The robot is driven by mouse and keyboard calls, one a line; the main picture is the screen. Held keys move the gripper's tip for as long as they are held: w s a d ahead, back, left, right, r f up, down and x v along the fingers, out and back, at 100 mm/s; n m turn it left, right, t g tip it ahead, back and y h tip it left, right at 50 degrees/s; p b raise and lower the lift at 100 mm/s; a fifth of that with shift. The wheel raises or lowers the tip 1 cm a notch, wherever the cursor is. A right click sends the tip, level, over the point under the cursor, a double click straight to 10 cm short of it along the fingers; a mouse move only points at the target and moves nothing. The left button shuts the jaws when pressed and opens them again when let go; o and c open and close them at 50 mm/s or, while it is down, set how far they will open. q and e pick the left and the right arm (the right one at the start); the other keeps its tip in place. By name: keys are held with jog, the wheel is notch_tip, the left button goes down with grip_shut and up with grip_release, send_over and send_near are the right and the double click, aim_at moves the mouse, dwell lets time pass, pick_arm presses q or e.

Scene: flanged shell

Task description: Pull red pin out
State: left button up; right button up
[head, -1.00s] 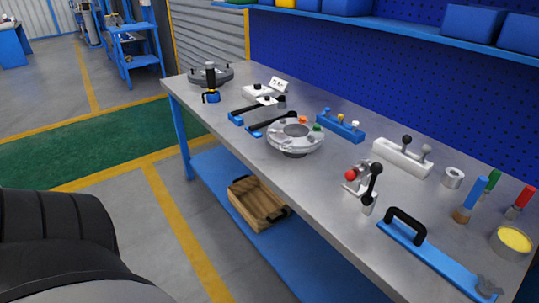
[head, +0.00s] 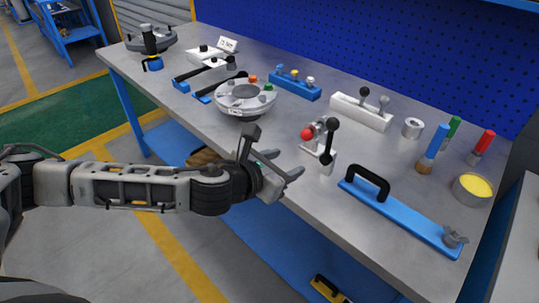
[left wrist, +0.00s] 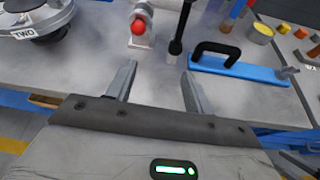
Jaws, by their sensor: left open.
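A red ball knob (head: 307,134) sits on the left side of a small metal fixture (head: 320,140) near the table's front edge. A lever with a black ball (head: 332,125) stands beside it. In the left wrist view, the red knob (left wrist: 138,27) is at the top, beyond the left finger, and the black lever (left wrist: 178,40) is right of it. My left gripper (head: 286,163) is open and empty at the front edge, short of the fixture; its spread fingers (left wrist: 158,72) show in the wrist view. My right gripper is not in view.
The round flanged shell (head: 246,103) stands left of the fixture. A blue bar with a black handle (head: 395,208) lies to its right. A white block with knobs (head: 360,112) is behind. Brushes and a yellow-filled tin (head: 472,187) stand at the right.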

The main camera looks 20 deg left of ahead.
pick_arm(q)
jog(key=a+r+m+y, duration=0.1)
jog(key=a+m, duration=0.1)
jog(key=a, duration=0.1)
send_near(305, 135)
jog(key=shift+m+t, duration=0.3)
jog(key=x, duration=0.5)
jog(key=b+x, duration=0.1)
jog(key=x, duration=0.2)
jog(key=shift+f, duration=0.35)
jog(key=shift+w+d+f, duration=0.15)
jog(key=shift+w+f, duration=0.05)
jog(key=shift+w, duration=0.3)
jog(key=c, duration=1.1)
jog(key=shift+s+a+p, duration=0.3)
jog(key=shift+s+p, duration=0.1)
jog(key=shift+s, duration=0.4)
jog(key=shift+s+a+p, duration=0.3)
jog(key=shift+s+p, duration=0.15)
jog(key=shift+s, duration=0.35)
jog(key=shift+s+a+p, duration=0.3)
jog(key=shift+s+p, duration=0.1)
jog(key=shift+s, duration=0.4)
jog(key=shift+s+a+p, duration=0.3)
jog(key=shift+s, duration=0.55)
jog(key=shift+s+a+p, duration=0.25)
jog(key=shift+s+a, duration=0.05)
jog(key=shift+s, duration=0.55)
jog(key=shift+s+a+p, duration=0.3)
jog(key=shift+s, duration=0.55)
